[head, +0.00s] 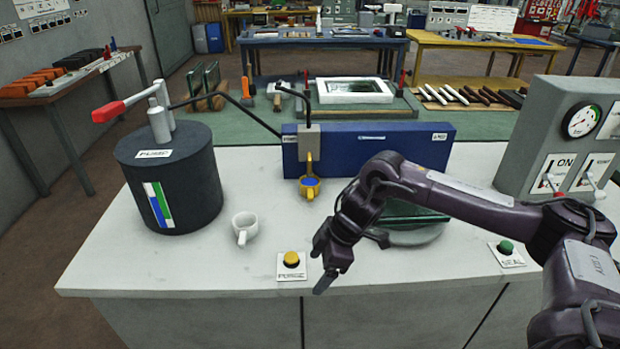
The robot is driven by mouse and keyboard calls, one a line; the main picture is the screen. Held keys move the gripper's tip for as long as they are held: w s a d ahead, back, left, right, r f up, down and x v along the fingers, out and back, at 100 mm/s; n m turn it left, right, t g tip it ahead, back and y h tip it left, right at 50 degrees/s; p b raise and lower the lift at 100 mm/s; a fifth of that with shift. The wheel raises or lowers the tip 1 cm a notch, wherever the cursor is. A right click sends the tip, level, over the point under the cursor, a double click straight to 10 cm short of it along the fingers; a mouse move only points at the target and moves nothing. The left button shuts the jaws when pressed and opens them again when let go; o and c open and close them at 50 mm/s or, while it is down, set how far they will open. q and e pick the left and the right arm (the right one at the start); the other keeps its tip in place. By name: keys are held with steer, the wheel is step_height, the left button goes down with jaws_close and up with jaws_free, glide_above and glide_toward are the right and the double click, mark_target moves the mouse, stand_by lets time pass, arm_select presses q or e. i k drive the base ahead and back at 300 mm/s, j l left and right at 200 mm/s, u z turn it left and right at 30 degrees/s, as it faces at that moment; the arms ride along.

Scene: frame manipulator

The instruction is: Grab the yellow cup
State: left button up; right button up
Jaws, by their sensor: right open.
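A yellow cup (310,187) stands on the pale bench top under the grey spout (308,140) of a blue box-shaped machine (390,145). The cup looks upright, with a blue patch at its top and its handle towards me. My right gripper (327,272) is open and empty near the front of the bench, nearer to me than the yellow cup and apart from it. Its fingers point down, beside the yellow button. My left gripper is not in view.
A white cup (244,229) stands left of the gripper. A dark pump cylinder (172,190) is at left. A yellow button (291,259), a green button (506,247) and a grey gauge box (545,130) also stand here. My right arm partly hides dark glass panes (415,214) on a round base.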

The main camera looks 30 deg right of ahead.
mark_target(309, 187)
steer(key=i+l, duration=0.8)
steer(key=i, duration=0.2)
